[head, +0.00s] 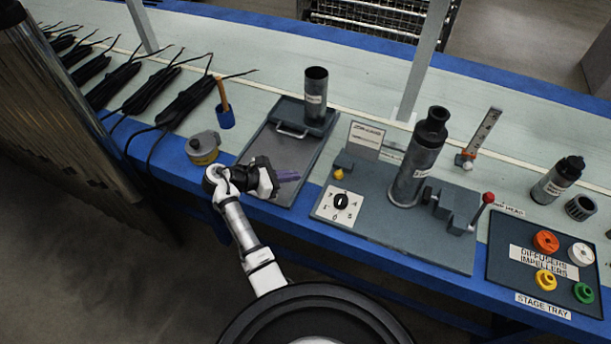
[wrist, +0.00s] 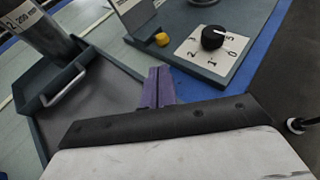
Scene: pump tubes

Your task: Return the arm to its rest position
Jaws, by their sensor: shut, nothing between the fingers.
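My gripper (head: 287,176) is at the end of my arm, above the near part of the dark grey tray (head: 293,158) on the bench. Its purple fingers are together with nothing between them. In the wrist view my gripper (wrist: 158,88) points toward the near left corner of the dial fixture. My arm reaches up from the bottom of the head view and bends over the blue front edge of the bench.
The dial fixture (head: 435,245) with an upright tube (head: 416,165) stands right of my gripper. A steel cylinder (head: 316,95) stands on the tray's far end. The stage tray (head: 505,275) is far right.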

